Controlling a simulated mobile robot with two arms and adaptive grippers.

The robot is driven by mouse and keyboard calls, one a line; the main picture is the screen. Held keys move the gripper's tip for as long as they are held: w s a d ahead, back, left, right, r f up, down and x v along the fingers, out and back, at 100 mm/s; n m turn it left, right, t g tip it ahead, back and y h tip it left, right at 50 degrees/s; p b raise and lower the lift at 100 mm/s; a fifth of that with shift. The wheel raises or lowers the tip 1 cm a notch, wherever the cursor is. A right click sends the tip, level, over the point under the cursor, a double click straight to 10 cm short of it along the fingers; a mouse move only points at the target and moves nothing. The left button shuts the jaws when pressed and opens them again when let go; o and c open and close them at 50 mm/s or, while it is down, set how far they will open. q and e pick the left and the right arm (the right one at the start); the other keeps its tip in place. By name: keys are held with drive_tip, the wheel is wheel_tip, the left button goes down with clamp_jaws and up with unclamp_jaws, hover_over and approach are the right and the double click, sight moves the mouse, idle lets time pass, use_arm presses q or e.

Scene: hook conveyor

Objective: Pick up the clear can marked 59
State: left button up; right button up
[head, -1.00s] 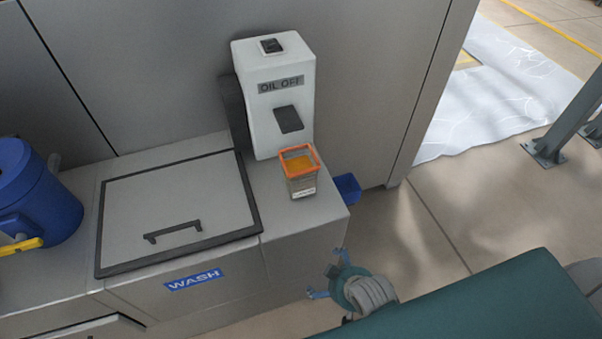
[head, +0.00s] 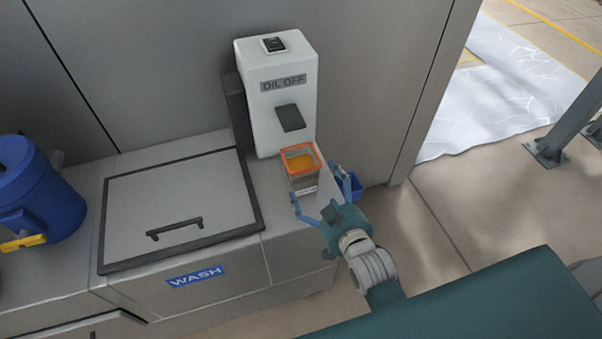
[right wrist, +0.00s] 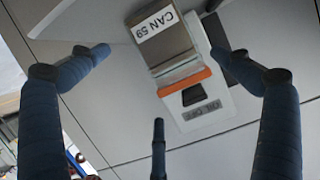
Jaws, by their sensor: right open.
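The clear can (head: 303,181) has an orange rim and orange-yellow contents. It stands upright on the counter in front of the white OIL OFF dispenser (head: 278,110). In the right wrist view the can (right wrist: 172,52) shows its label "CAN 59", between and beyond my spread fingers. My right gripper (head: 318,184) is open and empty at the can's near right side, its fingers pointing toward the can. I cannot tell whether any finger touches it. My left gripper is not in view.
A wash lid (head: 180,194) with a black handle lies left of the can. A blue jug (head: 38,200) with a yellow tap stands at the far left. Open floor lies to the right.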

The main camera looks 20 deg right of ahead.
sight(313, 177)
drive_tip(key=x, duration=0.4)
drive_tip(key=shift+w+p, duration=0.3)
drive_tip(key=shift+w, duration=0.05)
drive_tip(key=p+x, duration=0.1)
drive_tip(key=x, duration=0.3)
drive_tip(key=shift+w+a, duration=0.2)
drive_tip(key=shift+w, duration=0.25)
drive_tip(key=shift+w+f, duration=0.1)
drive_tip(key=shift+w, duration=0.1)
drive_tip(key=shift+s, duration=0.1)
drive_tip(key=shift+c, duration=1)
drive_tip(key=c, duration=1.3)
drive_tip(key=shift+r, duration=0.25)
drive_tip(key=shift+c, duration=0.3)
